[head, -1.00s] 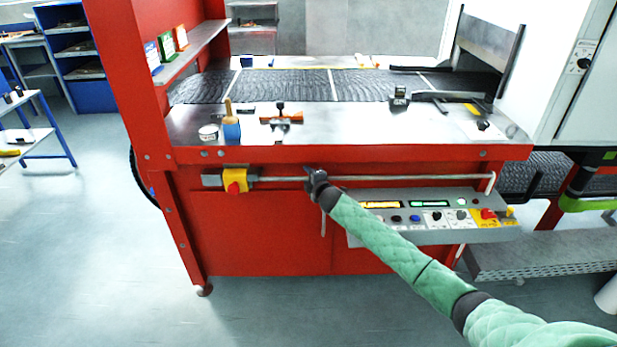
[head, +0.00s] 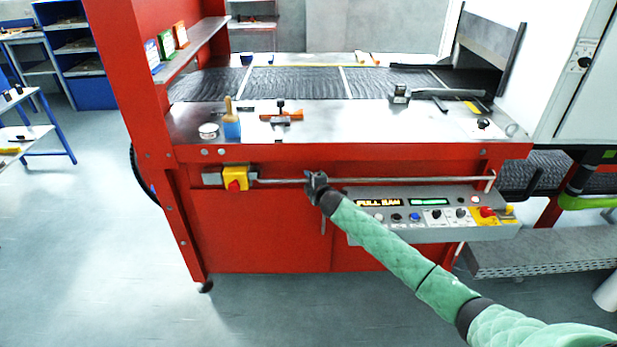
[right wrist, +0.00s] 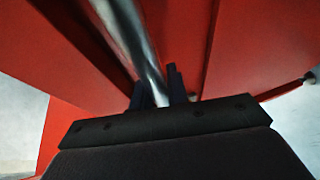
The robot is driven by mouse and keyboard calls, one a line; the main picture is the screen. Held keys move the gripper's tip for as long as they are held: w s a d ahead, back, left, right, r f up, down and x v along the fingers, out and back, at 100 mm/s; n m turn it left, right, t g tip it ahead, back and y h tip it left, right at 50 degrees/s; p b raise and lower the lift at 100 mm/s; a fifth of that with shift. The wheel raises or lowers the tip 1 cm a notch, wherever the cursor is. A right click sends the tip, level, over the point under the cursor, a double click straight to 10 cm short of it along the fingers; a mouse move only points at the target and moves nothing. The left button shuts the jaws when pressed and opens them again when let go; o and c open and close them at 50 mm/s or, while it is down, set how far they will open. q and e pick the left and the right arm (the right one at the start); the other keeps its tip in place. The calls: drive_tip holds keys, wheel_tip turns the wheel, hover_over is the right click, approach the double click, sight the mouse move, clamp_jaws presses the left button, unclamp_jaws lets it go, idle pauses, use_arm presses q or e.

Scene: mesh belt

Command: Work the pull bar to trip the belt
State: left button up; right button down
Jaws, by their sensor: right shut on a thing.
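The pull bar (head: 420,179) is a thin silver rod running across the front of the red machine, below the worktop edge. Its left end meets a yellow switch box with a red knob (head: 235,180). My right gripper (head: 314,180) is at the bar, left of its middle. In the right wrist view the bar (right wrist: 128,35) runs down between the two dark fingers (right wrist: 164,88), which are shut on it. The mesh belt (head: 295,84) lies behind the worktop. My left gripper is not in view.
A control panel (head: 440,226) with a lit amber display, buttons and a red knob sits below the bar, close to my right forearm. Open floor lies at left.

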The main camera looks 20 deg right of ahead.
drive_tip(key=shift+s+a+f, duration=0.1)
drive_tip(key=shift+f, duration=0.15)
drive_tip(key=c, duration=1.4)
unclamp_jaws()
drive_tip(key=shift+s+r, duration=0.1)
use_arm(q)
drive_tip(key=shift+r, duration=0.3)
use_arm(e)
drive_tip(key=shift+o, duration=0.2)
